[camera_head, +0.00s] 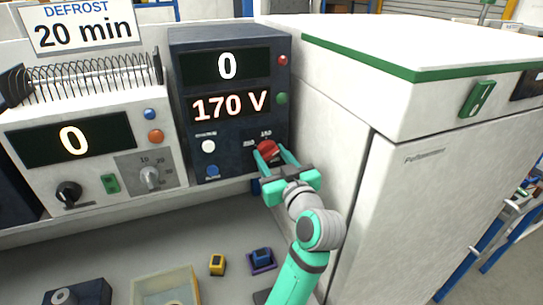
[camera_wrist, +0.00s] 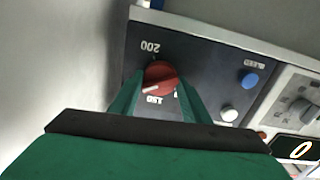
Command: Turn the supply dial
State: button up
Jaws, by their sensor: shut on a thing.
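The supply dial (camera_head: 267,150) is a red round knob at the lower right of the dark supply panel (camera_head: 228,128). The panel's two displays read "0" and "170 V". My gripper (camera_head: 268,160) reaches the panel from the lower right, its green fingers on either side of the dial. In the wrist view the red dial (camera_wrist: 161,77) sits between the two fingertips (camera_wrist: 160,92), which are shut on it. The dial's white pointer mark points left in that view, near the "150" label; a "200" label lies above it.
A white "BLEED" label and blue button (camera_wrist: 250,80) lie beside the dial. A light-coloured unit (camera_head: 90,140) with knobs stands left. A large white cabinet (camera_head: 420,170) stands close on the right. Small blocks and a tray (camera_head: 165,285) lie on the grey bench.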

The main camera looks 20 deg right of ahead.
jog(key=shift+d+m, duration=0.15)
jog(key=shift+m, duration=2.75)
jog(key=o, duration=1)
jog(key=shift+o, duration=0.2)
jog(key=s, duration=1.1)
jog(key=shift+d, duration=0.15)
